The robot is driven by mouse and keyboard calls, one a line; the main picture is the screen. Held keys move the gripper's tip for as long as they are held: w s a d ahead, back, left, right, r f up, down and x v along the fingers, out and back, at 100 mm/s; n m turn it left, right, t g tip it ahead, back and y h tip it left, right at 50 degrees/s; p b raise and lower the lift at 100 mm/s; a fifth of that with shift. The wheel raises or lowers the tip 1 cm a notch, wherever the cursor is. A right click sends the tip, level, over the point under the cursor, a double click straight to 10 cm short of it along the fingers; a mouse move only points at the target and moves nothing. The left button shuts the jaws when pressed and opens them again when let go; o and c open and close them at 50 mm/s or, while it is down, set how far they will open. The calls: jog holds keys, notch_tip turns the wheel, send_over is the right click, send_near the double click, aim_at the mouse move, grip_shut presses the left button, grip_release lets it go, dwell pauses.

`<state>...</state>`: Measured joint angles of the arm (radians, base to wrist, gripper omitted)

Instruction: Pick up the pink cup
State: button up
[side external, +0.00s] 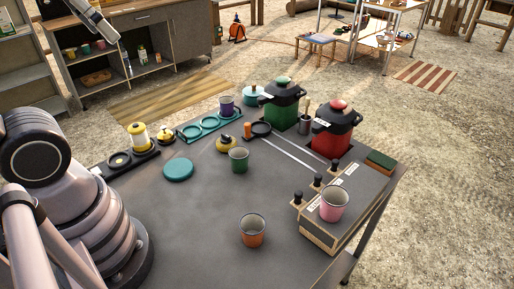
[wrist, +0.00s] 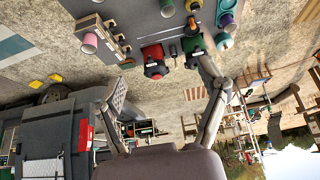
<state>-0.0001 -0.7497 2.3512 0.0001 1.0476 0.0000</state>
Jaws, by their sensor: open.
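The pink cup (side external: 333,204) stands upright on top of a low box (side external: 318,233) with black knobs, near the right side of the grey table. In the wrist view the pink cup (wrist: 90,42) shows at the upper left. My gripper (wrist: 160,76) is open and empty, its two fingers spread wide in the wrist view. It is well apart from the cup, and the cup lies beyond and left of the left finger in that picture. In the side external view I cannot clearly make out the fingers.
A green cup (side external: 238,160) and an orange cup (side external: 252,232) stand on the table (side external: 205,215). A red pot (side external: 333,130) and a green pot (side external: 282,105) stand behind the box. A purple cup (side external: 227,105) stands at the back.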

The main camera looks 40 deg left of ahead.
jog(key=w+d+r+m+t+y, duration=0.15)
jog(key=w+m+y, duration=0.65)
jog(key=w+m, duration=0.8)
jog(key=w+d+m+t+h, duration=0.2)
jog(key=d+m+t+h, duration=0.15)
jog(key=d+m, duration=0.45)
jog(key=w+d+f+m+t+h, duration=0.15)
jog(key=d+m+t, duration=0.3)
jog(key=d, duration=0.55)
jog(key=w+d+r+m+t+h, duration=0.1)
jog(key=d+m+t+h, duration=0.2)
jog(key=d+m, duration=0.55)
jog(key=h, duration=0.1)
send_near(341, 194)
jog(key=shift+w+d+r, duration=0.1)
jog(key=shift+w, duration=0.5)
jog(key=shift+w+d+r, duration=0.1)
jog(key=shift+w, duration=0.5)
jog(key=shift+w+f+n, duration=0.25)
jog(key=shift+w+n, duration=0.05)
jog(key=w, duration=0.7)
jog(key=shift+d, duration=0.1)
jog(key=shift+s, duration=0.1)
jog(key=c, duration=1)
